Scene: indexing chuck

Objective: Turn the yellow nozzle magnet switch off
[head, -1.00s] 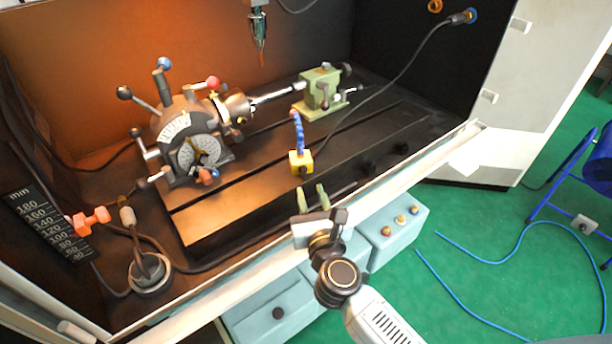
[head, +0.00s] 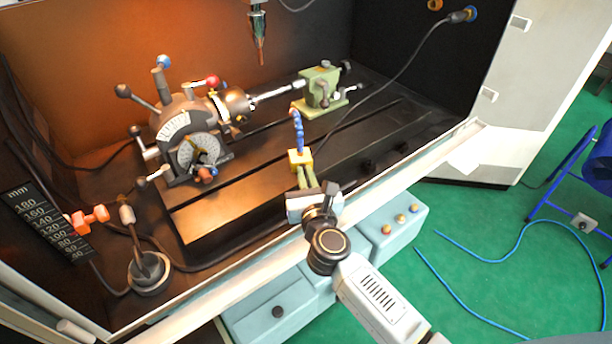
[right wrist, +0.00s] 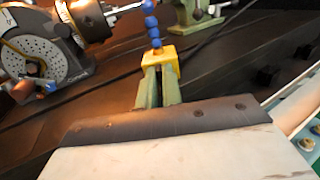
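The yellow nozzle magnet (head: 301,158) is a small yellow block on the dark machine table, with a blue segmented hose (head: 298,131) rising from it to a reddish tip. My right gripper (head: 305,177) is at the near side of the block, its green fingers pointing at it. In the right wrist view the yellow block (right wrist: 160,57) is straight ahead, and the fingertips (right wrist: 159,76) meet its near face in the picture. A narrow gap shows between the fingers. The switch is not made out; the fingers cover that side. My left gripper is out of view.
The indexing chuck (head: 195,140) with its handles stands left of the magnet. A green tailstock (head: 321,88) stands behind it. A black cable (head: 385,91) runs from the back wall down towards the magnet. The enclosure's pale front sill (head: 400,187) lies under my right arm.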

